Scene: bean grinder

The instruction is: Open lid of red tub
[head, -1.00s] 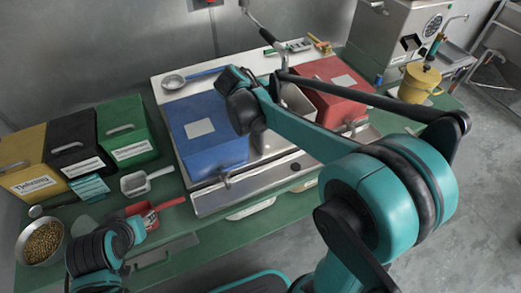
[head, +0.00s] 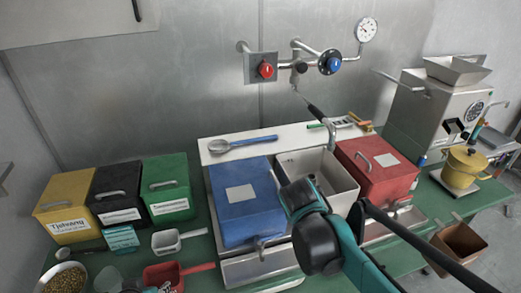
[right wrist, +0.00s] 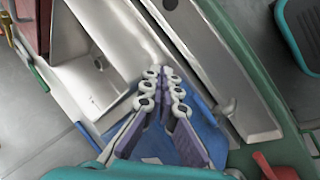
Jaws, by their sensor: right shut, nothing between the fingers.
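The red tub (head: 377,176) stands at the right of the worktop in the head view, its red lid with a grey handle (head: 364,161) and white label lying shut. A piece of it shows at the top left of the right wrist view (right wrist: 32,27). My right gripper (right wrist: 165,88) is shut and empty, above the metal fittings and the blue tub. In the head view its wrist hides its fingers, in front of an open white bin and left of the red tub, apart from it.
The blue tub (head: 243,205) and the open white bin (head: 335,178) stand left of the red tub. A yellow pot (head: 468,163) stands to the right, near a steel machine (head: 432,110). Yellow, black and green bins stand far left.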

